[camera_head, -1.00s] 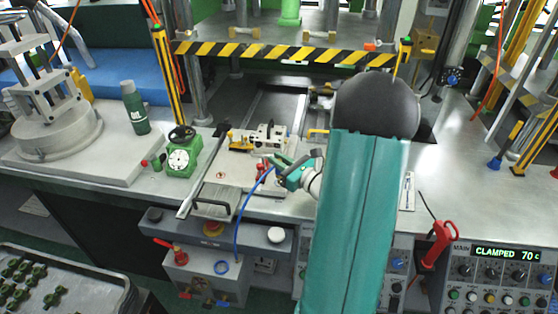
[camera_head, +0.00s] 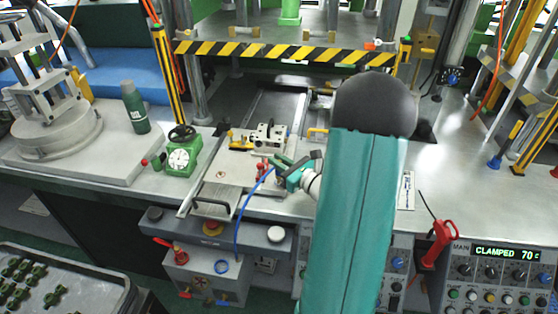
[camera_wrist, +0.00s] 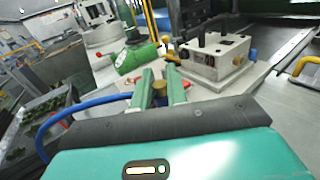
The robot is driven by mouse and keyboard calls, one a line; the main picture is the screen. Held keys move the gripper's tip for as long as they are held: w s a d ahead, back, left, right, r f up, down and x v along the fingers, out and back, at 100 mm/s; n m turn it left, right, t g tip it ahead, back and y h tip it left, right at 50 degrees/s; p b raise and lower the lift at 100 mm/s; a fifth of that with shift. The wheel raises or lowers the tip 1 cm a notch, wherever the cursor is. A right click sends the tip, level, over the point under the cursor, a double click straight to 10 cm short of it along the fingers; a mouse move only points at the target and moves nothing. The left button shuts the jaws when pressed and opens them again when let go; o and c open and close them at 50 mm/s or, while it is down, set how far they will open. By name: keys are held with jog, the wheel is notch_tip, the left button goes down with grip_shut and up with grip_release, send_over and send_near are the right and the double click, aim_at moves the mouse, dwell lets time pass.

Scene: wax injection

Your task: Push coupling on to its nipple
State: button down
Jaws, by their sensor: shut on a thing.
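My gripper (camera_head: 279,166) is over the front of the steel plate, its two green fingers shut on a small brass coupling (camera_wrist: 160,88). A blue hose (camera_head: 245,205) leads down from the gripper; it also shows in the wrist view (camera_wrist: 82,106). The metal mould block (camera_head: 268,135) stands behind the gripper. In the wrist view the block (camera_wrist: 205,66) is ahead and to the right, with a brass fitting (camera_wrist: 237,60) on its side. I cannot tell for sure which fitting is the nipple. The coupling looks apart from the block.
A yellow clamp (camera_head: 240,142) is left of the block, and red-handled parts (camera_head: 261,168) are by the fingers. A striped bar (camera_head: 285,50) crosses above the back.

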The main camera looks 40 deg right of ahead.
jog(key=shift+f, duration=1.15)
jog(key=c, duration=1.3)
grip_release()
jog(key=s, duration=0.9)
jog(key=s+d, duration=0.1)
jog(key=s, duration=0.4)
jog(key=shift+w, duration=0.1)
